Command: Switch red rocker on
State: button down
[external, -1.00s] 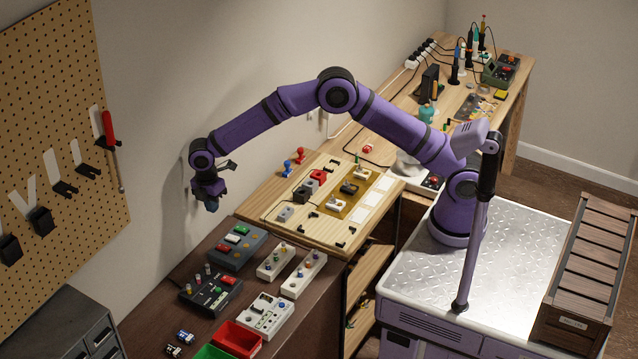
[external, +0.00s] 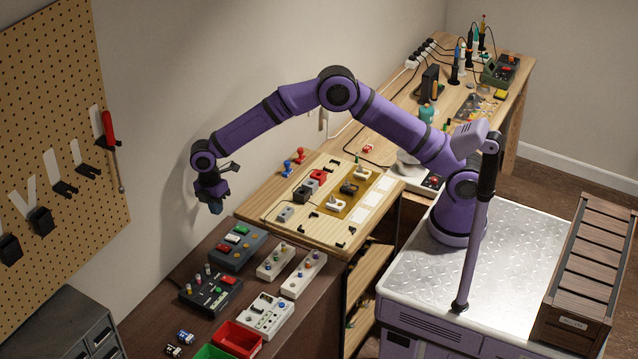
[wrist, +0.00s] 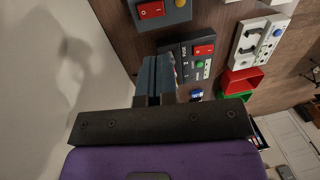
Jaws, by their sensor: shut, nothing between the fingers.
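A red rocker (external: 224,249) is on the blue-grey control box (external: 250,252) on the dark bench; it also shows at the top of the wrist view (wrist: 150,10). Another red rocker (external: 229,281) is on the black panel box (external: 205,309) in front of it, and it shows in the wrist view (wrist: 204,50) too. Which way either rocker is tipped is too small to tell. My gripper (external: 216,210) is shut and empty, pointing down in the air above and behind the blue-grey box. In the wrist view its fingers (wrist: 158,66) cover part of the black box's left side.
A raised wooden board (external: 300,235) with switches adjoins the dark bench. The wall is close behind my gripper.

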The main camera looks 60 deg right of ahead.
aim_at(223, 246)
jog(key=f, duration=0.4)
jog(key=s+f, duration=0.1)
jog(key=f, duration=0.8)
jog(key=shift+s, duration=0.4)
jog(key=shift+f, duration=0.1)
jog(key=shift+f+t, duration=0.15)
jog(key=shift+t, duration=0.15)
jog(key=shift+w+r, duration=0.25)
jog(key=shift+w, duration=0.45)
notch_tip(223, 246, up, 14)
jog(key=w, duration=0.2)
